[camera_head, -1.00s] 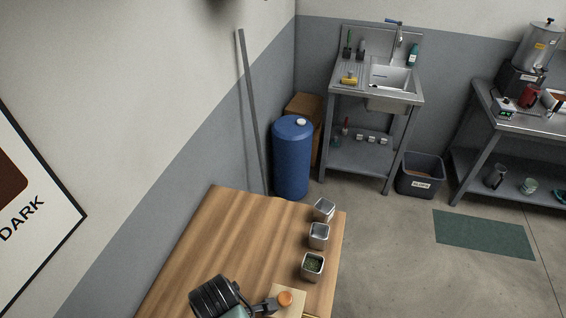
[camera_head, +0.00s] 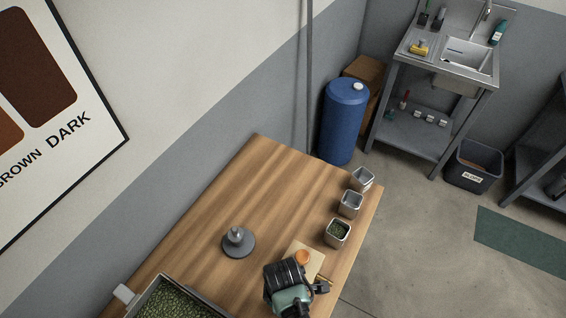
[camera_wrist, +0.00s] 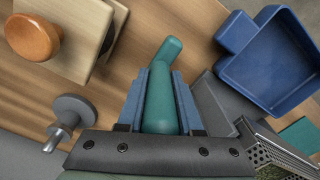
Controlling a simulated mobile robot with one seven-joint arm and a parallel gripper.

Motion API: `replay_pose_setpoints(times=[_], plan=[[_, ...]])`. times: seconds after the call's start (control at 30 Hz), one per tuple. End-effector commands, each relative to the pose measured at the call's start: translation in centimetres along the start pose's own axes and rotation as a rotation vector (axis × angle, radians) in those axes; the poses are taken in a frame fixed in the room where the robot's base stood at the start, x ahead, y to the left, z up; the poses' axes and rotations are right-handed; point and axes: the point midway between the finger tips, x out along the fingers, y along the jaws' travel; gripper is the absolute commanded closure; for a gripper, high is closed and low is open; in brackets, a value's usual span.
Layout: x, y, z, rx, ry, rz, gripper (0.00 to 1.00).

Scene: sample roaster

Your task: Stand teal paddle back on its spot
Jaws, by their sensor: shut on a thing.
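In the wrist view, my gripper (camera_wrist: 160,76) has its blue fingers shut on the teal paddle (camera_wrist: 163,97). The paddle's rounded teal handle lies between the fingers and its tip sticks out past them; the rest of it is hidden. In the head view, my wrist covers the paddle and fingers near the table's front right. A grey round stand (camera_head: 238,242) with a short upright knob is on the table, left of my wrist and apart from it. I cannot tell from these views which place is the paddle's spot.
A light wooden block (camera_head: 307,260) with an orange knob is beside my wrist. Several square metal tins (camera_head: 338,233) line the table's right edge. A tray of green beans (camera_head: 176,302) is at the front left. A blue scoop-like box (camera_wrist: 268,75) shows in the wrist view. The table's middle is clear.

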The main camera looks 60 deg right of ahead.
Motion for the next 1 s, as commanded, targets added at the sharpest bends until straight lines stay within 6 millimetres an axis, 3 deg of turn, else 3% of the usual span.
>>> replay_pose_setpoints(times=[0.13,0.53,0.57,0.7,1.0], plan=[[1.2,0.1,0.0,0.0,0.001,0.002,1.0],[1.8,0.1,0.0,0.0,0.001,0.001,1.0],[1.7,0.0,0.0,0.0,0.0,0.001,0.6],[1.7,0.0,0.0,0.0,0.0,0.001,0.36],[1.5,0.0,0.0,0.001,0.001,0.001,0.36]])
